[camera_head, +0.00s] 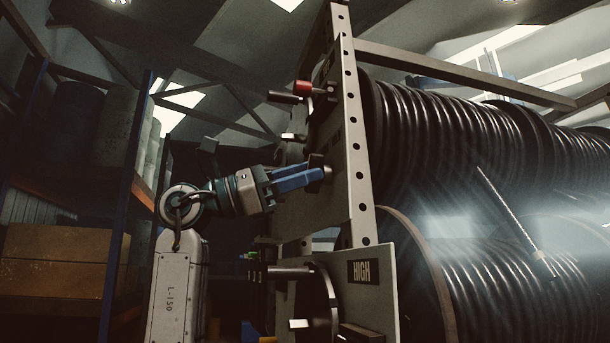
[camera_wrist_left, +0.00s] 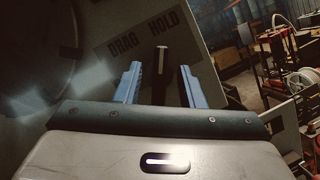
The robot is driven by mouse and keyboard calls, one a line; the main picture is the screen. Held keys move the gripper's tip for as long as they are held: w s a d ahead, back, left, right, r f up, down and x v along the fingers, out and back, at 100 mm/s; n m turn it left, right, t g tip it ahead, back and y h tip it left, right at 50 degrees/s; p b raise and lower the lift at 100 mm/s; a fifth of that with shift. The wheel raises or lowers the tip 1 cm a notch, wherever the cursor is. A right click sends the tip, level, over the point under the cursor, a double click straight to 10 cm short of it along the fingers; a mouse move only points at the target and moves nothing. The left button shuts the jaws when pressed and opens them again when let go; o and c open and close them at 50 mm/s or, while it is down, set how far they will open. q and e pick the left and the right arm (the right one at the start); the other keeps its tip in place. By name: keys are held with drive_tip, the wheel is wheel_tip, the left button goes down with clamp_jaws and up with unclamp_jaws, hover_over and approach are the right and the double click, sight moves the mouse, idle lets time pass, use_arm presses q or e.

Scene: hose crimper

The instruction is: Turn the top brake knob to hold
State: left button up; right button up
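The brake knob (camera_wrist_left: 161,60) shows in the left wrist view as a narrow dark bar with a pale line, pointing up between the printed words DRAG and HOLD on its panel (camera_wrist_left: 105,62). In the head view, a dark part (camera_head: 316,160) at the upper panel beside my fingers seems to be this knob, partly hidden. My left gripper (camera_head: 302,179) reaches the upper panel with blue fingers. In the left wrist view its fingers (camera_wrist_left: 160,70) are apart, one on each side of the knob, with a visible gap on both sides. My right gripper is not in view.
A red-tipped lever (camera_head: 303,88) sticks out above my gripper. A lower panel marked HIGH (camera_head: 363,271) has a dark round part and levers. Large hose reels (camera_head: 450,140) fill the right behind a perforated post (camera_head: 356,150). Shelving with boxes (camera_head: 65,262) stands left.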

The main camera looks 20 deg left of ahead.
use_arm(q)
drive_tip(key=b+v, duration=0.4)
drive_tip(key=v, duration=0.6)
drive_tip(key=shift+a, duration=0.1)
